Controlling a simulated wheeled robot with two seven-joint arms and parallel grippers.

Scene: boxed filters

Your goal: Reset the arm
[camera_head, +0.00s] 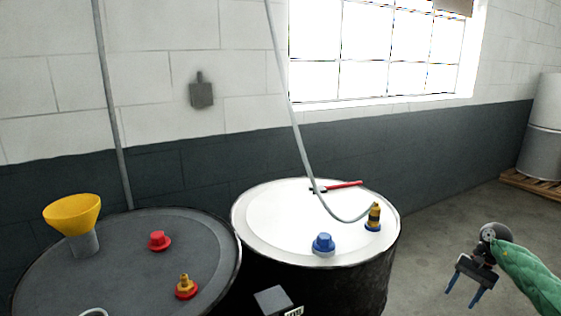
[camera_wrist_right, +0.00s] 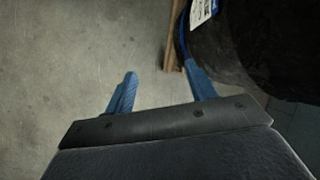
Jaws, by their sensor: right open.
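My right gripper (camera_head: 465,298) is at the lower right of the head view, at the end of a green-sleeved arm. Its two blue fingers are spread apart with nothing between them, pointing down over the floor, to the right of the white-topped drum (camera_head: 275,225). In the right wrist view the open fingers (camera_wrist_right: 160,88) show above bare floor, with a dark drum side (camera_wrist_right: 265,50) close by the right finger. My left gripper is not in view.
A dark-topped drum (camera_head: 120,260) stands at left with a yellow funnel (camera_head: 72,213), a red cap (camera_head: 159,241) and a brass fitting (camera_head: 186,286). On the white top are a blue cap (camera_head: 323,244), a brass fitting (camera_head: 374,215) and a red-handled tool (camera_head: 343,185).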

